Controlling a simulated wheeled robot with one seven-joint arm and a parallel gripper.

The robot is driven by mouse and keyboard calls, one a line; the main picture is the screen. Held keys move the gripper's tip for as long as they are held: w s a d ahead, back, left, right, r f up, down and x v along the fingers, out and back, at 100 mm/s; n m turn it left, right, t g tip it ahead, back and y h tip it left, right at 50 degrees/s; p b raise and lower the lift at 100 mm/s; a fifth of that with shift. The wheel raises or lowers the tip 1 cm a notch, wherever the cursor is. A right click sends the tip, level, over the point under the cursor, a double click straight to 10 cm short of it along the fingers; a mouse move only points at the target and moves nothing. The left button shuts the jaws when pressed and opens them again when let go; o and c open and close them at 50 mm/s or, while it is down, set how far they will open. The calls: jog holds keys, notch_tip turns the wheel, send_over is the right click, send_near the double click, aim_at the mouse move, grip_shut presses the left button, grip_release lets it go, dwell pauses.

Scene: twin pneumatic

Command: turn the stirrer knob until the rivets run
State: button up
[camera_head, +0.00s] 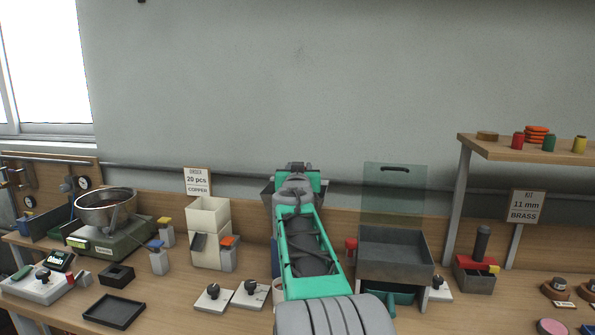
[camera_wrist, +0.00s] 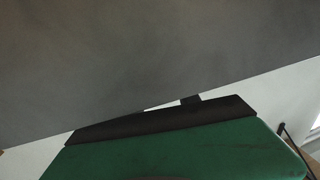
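Several black knobs on pale square plates stand along the bench: one knob (camera_head: 213,290), a second knob (camera_head: 250,286) just right of it, and a third knob (camera_head: 438,282) right of the grey tray. I cannot tell which is the stirrer knob. My gripper (camera_head: 297,167) is at the far end of my green arm, raised in front of the wall, above and apart from these knobs. Its fingers are hidden. In the wrist view a green part and a dark edge fill the bottom, with a blank grey surface beyond. No rivets can be made out.
A grey tray (camera_head: 395,262) with a clear upright shield (camera_head: 394,190) stands to the right. White bins (camera_head: 209,217), a metal bowl (camera_head: 106,207) on a green scale and a black tray (camera_head: 114,311) stand left.

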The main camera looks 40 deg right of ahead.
jog(key=o, duration=0.4)
jog(key=b+v, duration=0.1)
jog(key=v, duration=0.6)
jog(key=shift+s+a, duration=0.2)
jog(key=shift+s, duration=0.1)
